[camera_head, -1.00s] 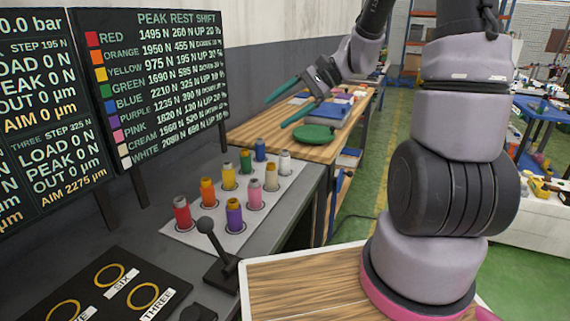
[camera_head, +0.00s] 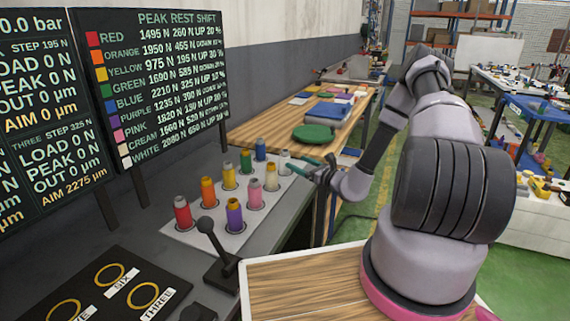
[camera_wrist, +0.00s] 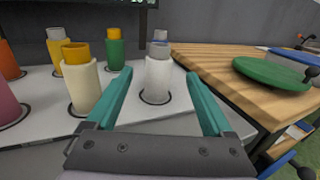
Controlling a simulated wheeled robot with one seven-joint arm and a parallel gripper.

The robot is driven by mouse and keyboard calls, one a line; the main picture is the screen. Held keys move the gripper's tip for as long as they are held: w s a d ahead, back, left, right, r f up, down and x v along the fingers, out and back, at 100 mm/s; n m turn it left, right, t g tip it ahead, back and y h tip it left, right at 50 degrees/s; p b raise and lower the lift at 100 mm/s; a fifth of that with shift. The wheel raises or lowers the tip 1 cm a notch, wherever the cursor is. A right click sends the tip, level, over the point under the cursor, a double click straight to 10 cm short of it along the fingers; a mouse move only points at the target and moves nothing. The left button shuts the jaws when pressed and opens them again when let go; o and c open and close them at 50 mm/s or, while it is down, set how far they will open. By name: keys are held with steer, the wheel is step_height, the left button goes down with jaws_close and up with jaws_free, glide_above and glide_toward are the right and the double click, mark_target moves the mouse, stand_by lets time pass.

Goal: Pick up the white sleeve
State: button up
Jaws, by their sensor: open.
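The white sleeve (camera_head: 285,163) stands upright at the back right corner of the pale board in the head view. In the wrist view the white sleeve (camera_wrist: 158,76) stands between and beyond the fingertips, with a grey-topped core and a dark ring around its foot. My gripper (camera_head: 309,163) is open and level, close to the right of the sleeve in the head view. Its two teal fingers show in the wrist view (camera_wrist: 160,82), one on each side of the sleeve's lower part.
A cream sleeve (camera_wrist: 83,85) and a green sleeve (camera_wrist: 115,50) stand left of the white one. Several other coloured sleeves share the board (camera_head: 211,238). A lever (camera_head: 207,228) stands in front. A wooden bench (camera_head: 260,131) with a green disc (camera_head: 314,134) lies behind.

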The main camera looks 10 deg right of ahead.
mark_target(284, 156)
steer(key=x, duration=0.5)
steer(key=shift+w+d+f, duration=0.1)
steer(key=shift+w+f, duration=0.1)
steer(key=shift+f, duration=0.05)
steer(key=shift+x, duration=2.7)
steer(key=shift+s+a, duration=0.1)
steer(key=shift+a, duration=0.1)
jaws_close()
